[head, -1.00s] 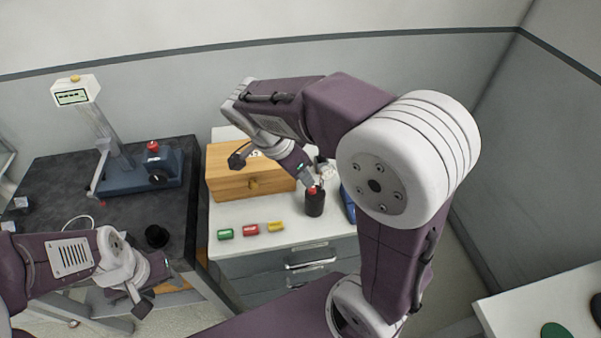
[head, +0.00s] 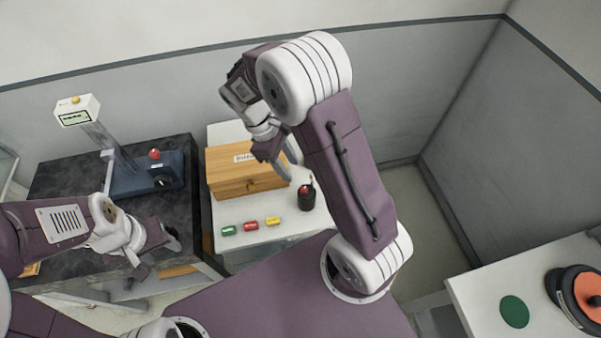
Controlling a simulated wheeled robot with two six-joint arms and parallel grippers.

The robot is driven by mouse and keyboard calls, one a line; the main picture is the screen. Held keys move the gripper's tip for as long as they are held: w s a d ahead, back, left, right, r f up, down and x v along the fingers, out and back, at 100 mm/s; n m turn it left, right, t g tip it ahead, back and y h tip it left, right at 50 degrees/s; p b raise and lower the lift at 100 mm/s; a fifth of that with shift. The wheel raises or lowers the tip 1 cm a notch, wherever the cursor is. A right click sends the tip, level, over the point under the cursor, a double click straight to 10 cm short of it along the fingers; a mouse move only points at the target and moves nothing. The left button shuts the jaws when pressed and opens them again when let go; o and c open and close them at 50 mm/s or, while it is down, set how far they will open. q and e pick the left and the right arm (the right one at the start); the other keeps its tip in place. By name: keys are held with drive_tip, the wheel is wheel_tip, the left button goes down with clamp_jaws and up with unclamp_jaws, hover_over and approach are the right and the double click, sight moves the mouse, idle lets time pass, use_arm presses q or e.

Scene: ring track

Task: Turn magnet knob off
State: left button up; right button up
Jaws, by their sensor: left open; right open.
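A blue instrument base (head: 128,184) with an upright column and a small display (head: 75,117) stands on the dark bench at the left. A black knob (head: 163,182) is on its front right, and a red button (head: 154,154) is on its top. I cannot tell the knob's setting. My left gripper (head: 156,255) is open at the dark bench's front edge, below and apart from the knob. My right gripper (head: 276,162) is open above the right front part of the wooden box, well away from the instrument.
The wooden box (head: 225,180) sits on a white-topped cabinet with green (head: 229,230), red (head: 251,226) and yellow (head: 273,221) pieces before it. A black cup (head: 306,202) holds something red. At lower right, a white table (head: 480,285) bears a green disc (head: 514,312) and a black-orange device (head: 578,297).

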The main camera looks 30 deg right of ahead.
sight(303, 188)
drive_tip(key=x, duration=0.8)
drive_tip(key=shift+f+p, duration=0.1)
drive_tip(key=shift+p, duration=0.3)
drive_tip(key=shift+s+f, duration=0.25)
drive_tip(key=shift+f, duration=0.2)
drive_tip(key=shift+w+d, duration=0.1)
clamp_jaws()
